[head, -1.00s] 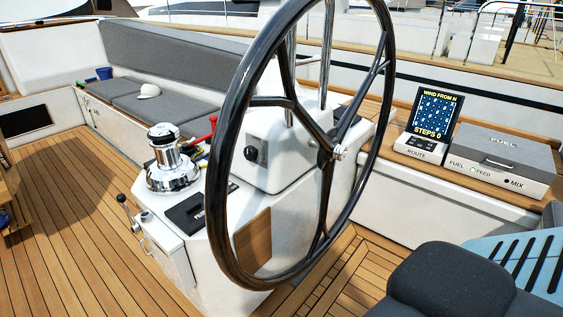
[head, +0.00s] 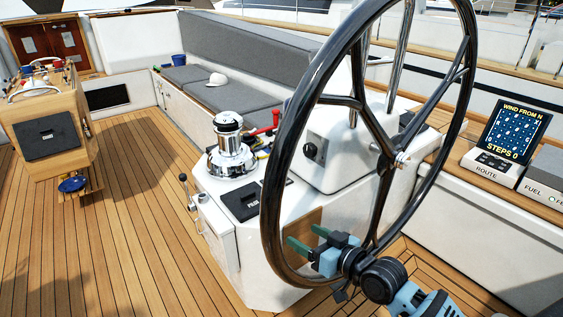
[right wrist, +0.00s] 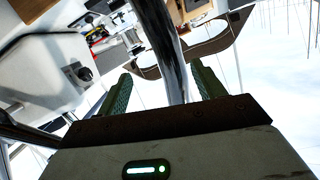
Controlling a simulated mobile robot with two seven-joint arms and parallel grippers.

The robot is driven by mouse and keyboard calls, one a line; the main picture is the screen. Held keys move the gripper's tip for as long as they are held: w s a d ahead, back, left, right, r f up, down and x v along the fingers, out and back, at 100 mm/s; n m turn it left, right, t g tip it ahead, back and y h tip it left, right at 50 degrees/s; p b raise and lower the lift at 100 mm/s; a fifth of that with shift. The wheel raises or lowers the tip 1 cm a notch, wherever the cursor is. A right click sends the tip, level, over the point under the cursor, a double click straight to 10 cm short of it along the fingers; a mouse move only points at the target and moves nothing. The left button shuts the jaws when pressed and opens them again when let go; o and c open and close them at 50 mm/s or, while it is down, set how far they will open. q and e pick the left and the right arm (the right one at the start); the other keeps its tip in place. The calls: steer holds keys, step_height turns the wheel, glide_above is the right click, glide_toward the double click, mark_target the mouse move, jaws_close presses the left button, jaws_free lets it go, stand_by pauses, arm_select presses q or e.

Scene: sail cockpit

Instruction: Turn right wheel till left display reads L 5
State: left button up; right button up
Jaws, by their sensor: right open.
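The right wheel (head: 272,205), a large black rim with dark spokes and a metal hub, stands upright in the middle of the head view. My right gripper (head: 309,238) is at its lower left part, with green fingers open and pointing left. In the right wrist view a dark, shiny bar (right wrist: 163,40), apparently part of the wheel, runs between the open fingers of my right gripper (right wrist: 162,80). Whether either finger touches it I cannot tell. No display reading L and a number is visible. My left gripper is not in view.
A white pedestal (head: 335,150) stands behind the wheel, with a chrome winch (head: 231,148) to its left. A screen (head: 514,130) at right reads "WIND FROM N" and "STEPS 0". A wooden cabinet (head: 75,105) stands far left. The teak floor (head: 130,220) at left is mostly clear.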

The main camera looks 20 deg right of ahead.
steer(key=n+t+y, duration=0.1)
steer(key=y, duration=0.1)
glide_toward(288, 164)
steer(key=x, duration=0.4)
steer(key=shift+w+f, duration=0.15)
steer(key=shift+w, duration=0.1)
steer(key=shift+x, duration=3.9)
